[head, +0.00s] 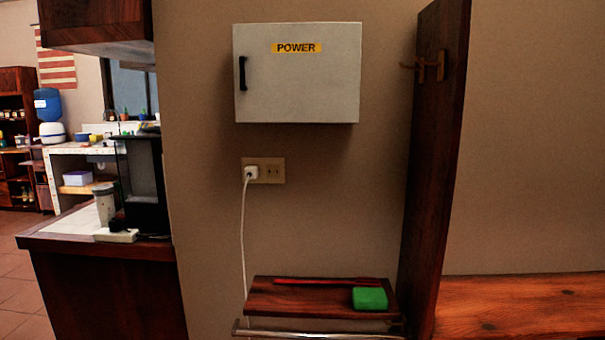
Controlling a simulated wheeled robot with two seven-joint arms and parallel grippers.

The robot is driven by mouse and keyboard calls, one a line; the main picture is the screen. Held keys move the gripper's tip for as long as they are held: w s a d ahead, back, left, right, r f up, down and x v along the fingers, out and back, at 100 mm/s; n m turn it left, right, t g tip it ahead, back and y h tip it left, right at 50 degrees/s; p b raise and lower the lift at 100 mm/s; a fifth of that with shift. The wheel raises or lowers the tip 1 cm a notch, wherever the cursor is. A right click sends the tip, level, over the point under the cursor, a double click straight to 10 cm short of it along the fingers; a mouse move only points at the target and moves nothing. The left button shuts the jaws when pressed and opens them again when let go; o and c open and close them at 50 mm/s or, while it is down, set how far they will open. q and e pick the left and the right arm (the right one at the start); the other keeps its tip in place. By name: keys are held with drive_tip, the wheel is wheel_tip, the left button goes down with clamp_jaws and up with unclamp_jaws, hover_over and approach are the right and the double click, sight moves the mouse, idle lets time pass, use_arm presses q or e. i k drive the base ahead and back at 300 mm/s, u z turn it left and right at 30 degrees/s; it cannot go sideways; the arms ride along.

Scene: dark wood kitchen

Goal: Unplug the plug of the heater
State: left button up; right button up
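A white plug (250,173) sits in the left socket of a beige wall outlet (271,170), below the power box. A white cord (243,230) hangs from the plug down the wall and passes out of sight behind the small shelf. No heater can be made out, so I cannot tell what the cord leads to. Neither of my grippers is in the head view.
A closed grey box marked POWER (297,85) hangs above the outlet. Below is a wooden shelf (300,299) with a green block (370,298) and a red stick. A wooden panel (437,160) stands right, a counter (90,245) left. Wall around the outlet is clear.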

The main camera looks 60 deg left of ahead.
sight(252, 171)
drive_tip(key=i, duration=1.5)
drive_tip(key=u, duration=1.85)
